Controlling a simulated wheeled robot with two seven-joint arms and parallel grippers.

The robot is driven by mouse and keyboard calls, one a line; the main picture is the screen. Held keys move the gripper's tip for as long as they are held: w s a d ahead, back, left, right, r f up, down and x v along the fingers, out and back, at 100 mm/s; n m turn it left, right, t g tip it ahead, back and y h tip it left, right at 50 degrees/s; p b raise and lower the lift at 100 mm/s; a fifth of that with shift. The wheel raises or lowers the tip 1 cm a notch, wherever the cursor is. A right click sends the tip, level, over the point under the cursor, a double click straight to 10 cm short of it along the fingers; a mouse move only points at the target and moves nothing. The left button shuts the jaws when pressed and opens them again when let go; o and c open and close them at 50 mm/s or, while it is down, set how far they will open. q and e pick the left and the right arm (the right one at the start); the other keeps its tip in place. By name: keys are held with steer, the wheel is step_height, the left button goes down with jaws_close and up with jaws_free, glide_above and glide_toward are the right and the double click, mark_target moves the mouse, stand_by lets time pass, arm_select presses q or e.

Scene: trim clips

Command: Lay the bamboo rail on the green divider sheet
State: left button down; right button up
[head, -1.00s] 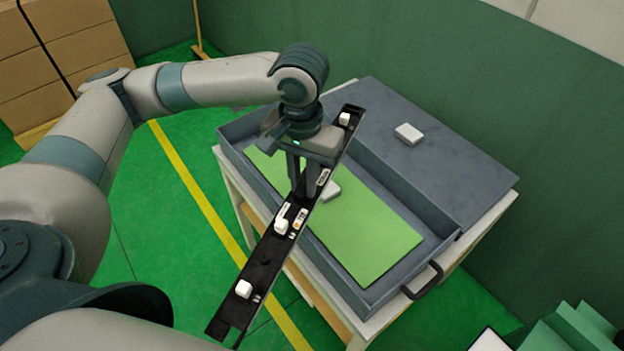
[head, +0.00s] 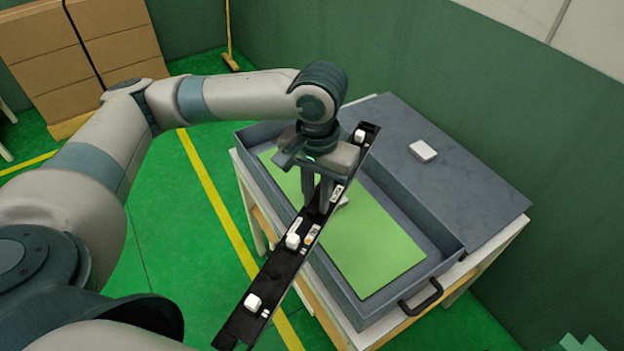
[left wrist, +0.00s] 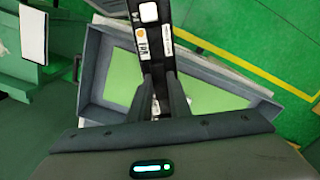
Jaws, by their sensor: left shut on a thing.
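A long black rail (head: 274,271) with white clips and small labels along it is in my left gripper. It looks black, not bamboo-coloured. My left gripper (head: 319,207) is shut on its middle part and holds it slantwise above the tray's left side. Its near end sticks out past the tray over the floor. The green divider sheet (head: 375,245) lies flat in the grey tray (head: 447,262), partly hidden by the gripper and rail. In the left wrist view the rail (left wrist: 152,45) runs up from between the fingers (left wrist: 158,78), with the sheet (left wrist: 215,100) beyond. My right gripper is not in view.
The tray has raised walls and a black handle (head: 421,296) and stands on a pale table (head: 465,268). A white block (head: 423,151) rests on the grey panel (head: 470,185) behind. Cardboard boxes (head: 85,55) stand far left.

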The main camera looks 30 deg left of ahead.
arm_select(q)
steer(key=shift+w+d+p, duration=0.15)
steer(key=shift+w+p, duration=0.15)
steer(key=shift+w, duration=0.1)
steer(key=w+n+p, duration=0.1)
steer(key=w, duration=0.1)
steer(key=w+f+n+p, duration=0.1)
steer(key=w, duration=0.1)
steer(key=w+n+p, duration=0.1)
steer(key=w+n, duration=0.1)
steer(key=shift+w+f+p, duration=0.1)
steer(key=shift+f+p, duration=0.15)
steer(key=shift+p, duration=0.15)
steer(key=w+f+n+p, duration=0.1)
steer(key=w+a+f+n+p, duration=0.1)
steer(key=w, duration=0.1)
steer(key=shift+w+a+f, duration=0.15)
steer(key=shift+w+f, duration=0.05)
steer(key=w+a+f+n+p, duration=0.3)
steer(key=a+f+n+p, duration=0.2)
steer(key=f, duration=0.4)
steer(key=shift+w+a+f+n, duration=0.2)
steer(key=shift+a+n, duration=0.3)
steer(key=shift+a, duration=0.65)
